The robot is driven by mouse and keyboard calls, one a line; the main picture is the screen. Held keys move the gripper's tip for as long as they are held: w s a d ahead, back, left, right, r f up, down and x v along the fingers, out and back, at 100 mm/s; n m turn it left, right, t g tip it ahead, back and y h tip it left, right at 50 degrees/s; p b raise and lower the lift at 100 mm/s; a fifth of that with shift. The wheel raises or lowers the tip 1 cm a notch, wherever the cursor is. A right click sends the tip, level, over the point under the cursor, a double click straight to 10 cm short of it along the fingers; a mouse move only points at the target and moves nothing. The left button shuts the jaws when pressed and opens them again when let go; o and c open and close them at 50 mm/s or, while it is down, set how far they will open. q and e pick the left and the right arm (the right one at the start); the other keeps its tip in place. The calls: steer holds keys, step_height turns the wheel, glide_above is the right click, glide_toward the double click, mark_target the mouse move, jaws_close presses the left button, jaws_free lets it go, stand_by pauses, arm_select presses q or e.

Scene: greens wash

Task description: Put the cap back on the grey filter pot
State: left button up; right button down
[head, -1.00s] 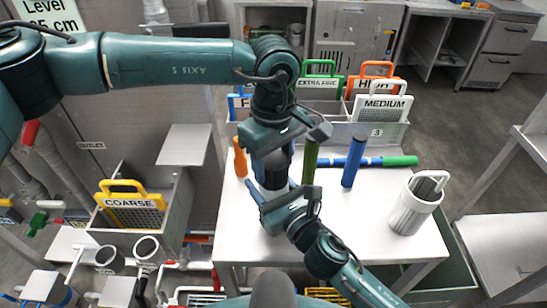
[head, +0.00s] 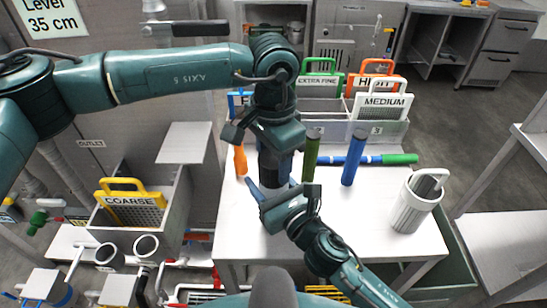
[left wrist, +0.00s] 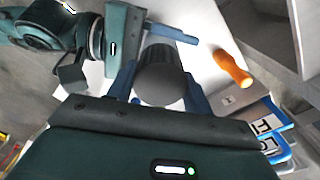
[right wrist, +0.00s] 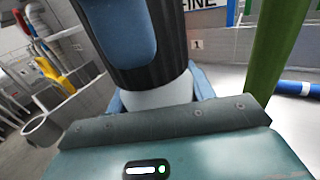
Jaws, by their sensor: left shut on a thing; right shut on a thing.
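The grey filter pot stands upright on the white table (head: 330,235). Its light grey body shows in the right wrist view (right wrist: 158,93), and my right gripper (head: 275,192) is shut around it low down. The dark ribbed cap (right wrist: 172,45) sits on top of the body with no gap that I can see. My left gripper (head: 275,155) comes from above and is shut on the cap. In the left wrist view, the round dark cap top (left wrist: 162,78) lies between the blue fingers. The arms hide most of the pot in the head view.
An orange handle (head: 240,160), a green cylinder (head: 311,155) and a blue cylinder (head: 354,158) stand close around the pot. A blue tube with a green end (head: 398,159) lies behind. A light grey ribbed canister (head: 412,205) stands at right. Labelled screens (head: 382,106) fill the back rack.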

arm_select(q)
steer(key=o, duration=0.9)
steer(key=shift+o, duration=0.2)
steer(key=shift+r, duration=0.1)
steer(key=shift+r, duration=2.2)
steer(key=shift+c, duration=0.4)
